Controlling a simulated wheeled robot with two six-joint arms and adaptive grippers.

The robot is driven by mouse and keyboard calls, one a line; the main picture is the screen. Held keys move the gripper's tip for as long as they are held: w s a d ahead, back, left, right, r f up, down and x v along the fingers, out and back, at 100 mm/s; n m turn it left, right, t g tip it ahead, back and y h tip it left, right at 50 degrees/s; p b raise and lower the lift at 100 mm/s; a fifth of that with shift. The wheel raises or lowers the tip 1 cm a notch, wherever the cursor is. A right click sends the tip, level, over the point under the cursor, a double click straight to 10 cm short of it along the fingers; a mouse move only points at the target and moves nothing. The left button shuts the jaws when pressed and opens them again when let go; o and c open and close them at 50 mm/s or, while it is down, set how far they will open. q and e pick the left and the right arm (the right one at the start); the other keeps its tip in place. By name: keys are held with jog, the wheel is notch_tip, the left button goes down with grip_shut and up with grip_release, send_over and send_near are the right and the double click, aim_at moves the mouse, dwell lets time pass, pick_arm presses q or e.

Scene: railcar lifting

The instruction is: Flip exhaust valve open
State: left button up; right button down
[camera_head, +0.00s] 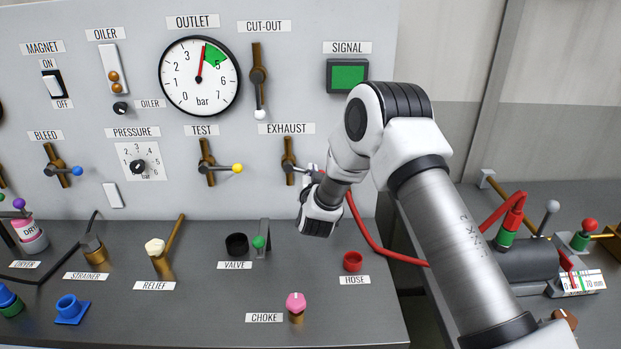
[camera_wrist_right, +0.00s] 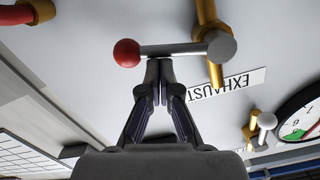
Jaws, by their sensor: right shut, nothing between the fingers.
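The exhaust valve (camera_head: 289,160) sits on the upright panel below the EXHAUST label. Its brass pipe runs vertically, and its lever points right, mostly hidden by my right gripper (camera_head: 309,178). The right wrist view is upside down. It shows the valve's grey lever (camera_wrist_right: 185,49) lying across the brass pipe, with a red ball (camera_wrist_right: 126,53) at its free end. My right gripper (camera_wrist_right: 160,68) is shut and empty, its fingertips at the lever's middle on the label side. I cannot tell whether they touch it. My left gripper is not in view.
The test valve (camera_head: 207,163) with a yellow ball is left of the exhaust valve. The cut-out valve (camera_head: 258,78) is above, its lever down. A red hose (camera_head: 372,240) curves behind my right arm. On the desk below are a black cup (camera_head: 237,244) and a pink choke knob (camera_head: 296,301).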

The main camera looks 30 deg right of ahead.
jog(key=w+a+f+m+b, duration=0.2)
jog(key=f+m+b, duration=0.4)
jog(key=m+b, duration=0.7)
jog(key=shift+w+a+f+t+b, duration=0.15)
jog(key=shift+a+t+b, duration=0.5)
jog(key=shift+b, duration=4.15)
jog(key=shift+a+g, duration=0.15)
jog(key=shift+g, duration=0.1)
